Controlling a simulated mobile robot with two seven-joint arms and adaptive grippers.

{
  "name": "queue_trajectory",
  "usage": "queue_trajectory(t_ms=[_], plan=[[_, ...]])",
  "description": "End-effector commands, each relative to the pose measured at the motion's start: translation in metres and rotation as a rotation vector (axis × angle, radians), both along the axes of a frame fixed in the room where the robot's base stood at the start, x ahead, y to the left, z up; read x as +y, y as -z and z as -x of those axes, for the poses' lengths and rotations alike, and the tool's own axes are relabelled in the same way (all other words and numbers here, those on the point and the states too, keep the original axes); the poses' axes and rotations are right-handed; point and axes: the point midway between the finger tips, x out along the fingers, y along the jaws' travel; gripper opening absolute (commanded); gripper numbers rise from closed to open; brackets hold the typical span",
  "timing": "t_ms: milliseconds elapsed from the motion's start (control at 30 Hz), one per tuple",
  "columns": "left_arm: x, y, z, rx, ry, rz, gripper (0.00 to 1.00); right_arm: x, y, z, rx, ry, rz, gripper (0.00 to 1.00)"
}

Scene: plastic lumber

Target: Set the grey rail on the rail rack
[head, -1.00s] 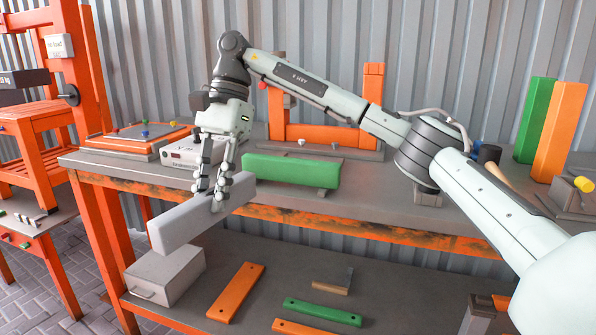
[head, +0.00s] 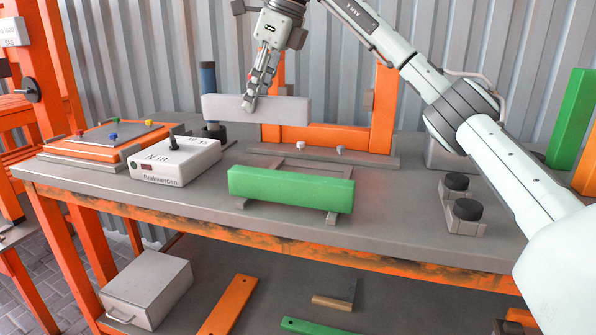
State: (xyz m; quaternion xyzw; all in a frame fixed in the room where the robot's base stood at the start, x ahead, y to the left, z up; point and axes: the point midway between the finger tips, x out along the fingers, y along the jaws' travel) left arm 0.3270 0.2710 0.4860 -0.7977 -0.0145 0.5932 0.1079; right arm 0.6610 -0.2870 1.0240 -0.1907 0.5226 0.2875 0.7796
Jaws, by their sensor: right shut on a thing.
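My right gripper (head: 250,102) is shut on the grey rail (head: 285,110) near its middle. The rail is held roughly level above the back of the bench, in front of the orange frame. The green rail (head: 290,190) lies across a low grey rack (head: 332,219), nearer the bench's front edge. The rack's far part shows behind the green rail, with no rail on it. The grey rail is apart from the rack and appears higher and farther back. My left gripper is out of view.
A white control box (head: 175,162) and an orange panel with coloured knobs (head: 108,140) stand left on the bench. An orange frame (head: 383,110) stands behind. Black-topped blocks (head: 465,210) are at right. A grey box (head: 147,287) sits on the lower shelf.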

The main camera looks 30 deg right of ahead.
Motion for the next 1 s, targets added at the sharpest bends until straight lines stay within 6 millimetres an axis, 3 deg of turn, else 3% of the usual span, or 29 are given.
queue_trajectory(t_ms=[133, 400, 600, 833, 1000], plan=[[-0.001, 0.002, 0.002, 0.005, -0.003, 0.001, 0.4, -0.013, 0.008, 0.004, -0.001, 0.003, -0.001, 0.0], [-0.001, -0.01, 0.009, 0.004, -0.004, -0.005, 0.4, -0.071, 0.045, 0.025, 0.0, 0.004, 0.0, 0.0], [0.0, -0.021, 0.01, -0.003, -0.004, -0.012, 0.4, -0.102, 0.064, 0.036, -0.002, 0.0, -0.001, 0.0], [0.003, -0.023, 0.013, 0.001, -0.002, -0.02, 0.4, -0.11, 0.075, 0.039, 0.0, -0.002, 0.0, 0.0], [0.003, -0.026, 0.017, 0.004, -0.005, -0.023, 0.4, -0.11, 0.1, 0.039, 0.002, -0.002, 0.001, 0.0]])
